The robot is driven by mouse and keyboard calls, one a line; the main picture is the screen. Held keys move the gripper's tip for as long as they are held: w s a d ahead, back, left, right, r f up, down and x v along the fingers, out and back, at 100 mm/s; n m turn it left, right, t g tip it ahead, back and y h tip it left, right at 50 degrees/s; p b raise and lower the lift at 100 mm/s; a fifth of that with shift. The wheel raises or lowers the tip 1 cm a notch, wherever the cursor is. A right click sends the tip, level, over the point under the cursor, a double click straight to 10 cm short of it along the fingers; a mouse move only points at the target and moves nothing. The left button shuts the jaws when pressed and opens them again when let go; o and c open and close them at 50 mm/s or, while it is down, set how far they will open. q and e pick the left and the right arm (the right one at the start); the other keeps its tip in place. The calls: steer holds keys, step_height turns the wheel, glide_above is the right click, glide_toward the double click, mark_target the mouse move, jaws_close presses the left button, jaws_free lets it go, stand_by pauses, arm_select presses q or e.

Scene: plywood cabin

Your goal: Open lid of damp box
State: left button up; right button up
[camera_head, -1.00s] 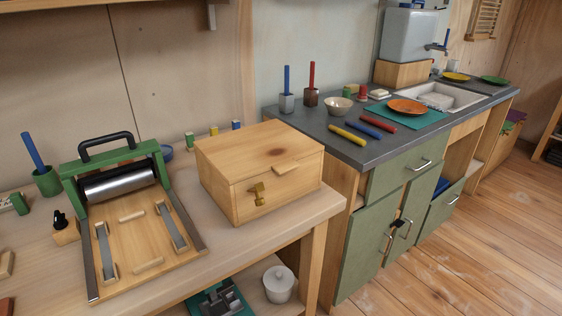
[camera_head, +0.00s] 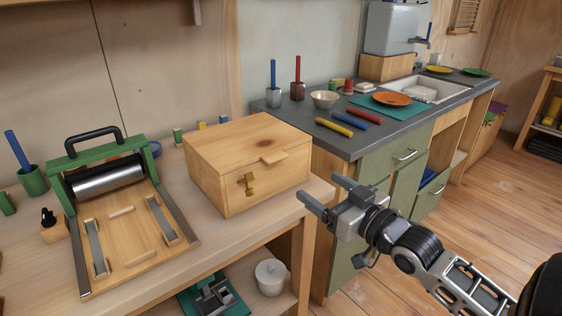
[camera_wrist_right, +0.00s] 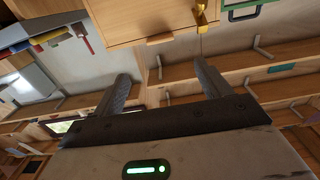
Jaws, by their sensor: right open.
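The damp box (camera_head: 222,182) is a light wooden box on the wooden bench, its lid (camera_head: 245,142) shut. A wooden tab (camera_head: 273,158) juts from the lid's front edge, and a brass latch (camera_head: 248,184) sits on the front face. My right gripper (camera_head: 322,196) is open and empty, to the right of the box and apart from it. In the right wrist view, the box (camera_wrist_right: 128,18) is at the top, with its tab (camera_wrist_right: 160,39) and brass latch (camera_wrist_right: 202,16) beyond the two spread fingers (camera_wrist_right: 165,82). My left gripper is not in view.
A green-framed roller press (camera_head: 110,180) stands left of the box on the bench (camera_head: 205,232). A grey counter (camera_head: 375,130) with bowl, plates and sticks lies behind right. A white lidded jar (camera_head: 271,277) is on the shelf below. Floor on the right is open.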

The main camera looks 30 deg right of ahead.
mark_target(279, 160)
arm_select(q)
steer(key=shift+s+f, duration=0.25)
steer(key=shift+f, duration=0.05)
arm_select(e)
steer(key=w, duration=0.9)
steer(key=w+a, duration=0.1)
steer(key=w, duration=0.4)
steer(key=shift+a, duration=0.1)
steer(key=shift+s, duration=0.1)
